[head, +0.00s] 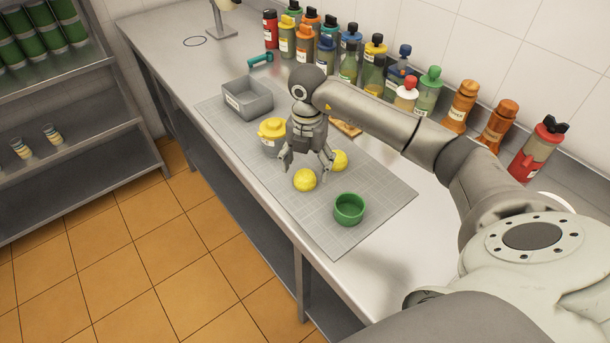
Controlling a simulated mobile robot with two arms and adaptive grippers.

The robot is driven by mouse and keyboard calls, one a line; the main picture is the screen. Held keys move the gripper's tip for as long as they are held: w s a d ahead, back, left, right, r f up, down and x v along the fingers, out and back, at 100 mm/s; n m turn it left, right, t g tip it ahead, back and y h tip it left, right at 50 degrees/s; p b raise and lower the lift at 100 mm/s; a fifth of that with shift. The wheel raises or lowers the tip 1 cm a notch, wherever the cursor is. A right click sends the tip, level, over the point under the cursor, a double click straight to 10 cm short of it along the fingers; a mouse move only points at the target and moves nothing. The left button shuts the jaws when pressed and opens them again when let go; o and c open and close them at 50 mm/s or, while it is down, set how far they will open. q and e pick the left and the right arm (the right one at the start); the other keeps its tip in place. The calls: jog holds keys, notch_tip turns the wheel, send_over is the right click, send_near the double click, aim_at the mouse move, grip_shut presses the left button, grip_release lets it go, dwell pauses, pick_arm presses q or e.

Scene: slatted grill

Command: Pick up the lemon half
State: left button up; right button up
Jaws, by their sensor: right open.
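Two round yellow things that look like lemon pieces lie on the grey mat (375,205). The nearer lemon piece (305,181) lies just in front of my right gripper, and the other lemon piece (340,160) lies to its right, partly behind a finger. I cannot tell from here which is cut in half. My right gripper (306,167) points down with its fingers spread, open and empty, just above the mat beside the lemon pieces. I cannot tell whether a finger touches either one. My left gripper is out of view.
A green bowl (349,209) stands at the mat's near side. Several bottles (429,92) line the wall. The mat's front right is clear.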

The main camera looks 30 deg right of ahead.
aim_at(304, 175)
jog(key=f, duration=0.1)
jog(key=f+p, duration=0.1)
jog(key=f, duration=0.2)
jog(key=shift+w+a+f+p, duration=0.15)
jog(key=shift+w+a+p, duration=0.05)
jog(key=shift+a+p, duration=0.15)
jog(key=shift+d+f, duration=0.1)
jog(key=shift+f, duration=0.05)
jog(key=c, duration=1)
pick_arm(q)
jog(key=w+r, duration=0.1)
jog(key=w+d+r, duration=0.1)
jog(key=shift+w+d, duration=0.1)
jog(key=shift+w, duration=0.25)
pick_arm(e)
jog(key=shift+c, duration=0.5)
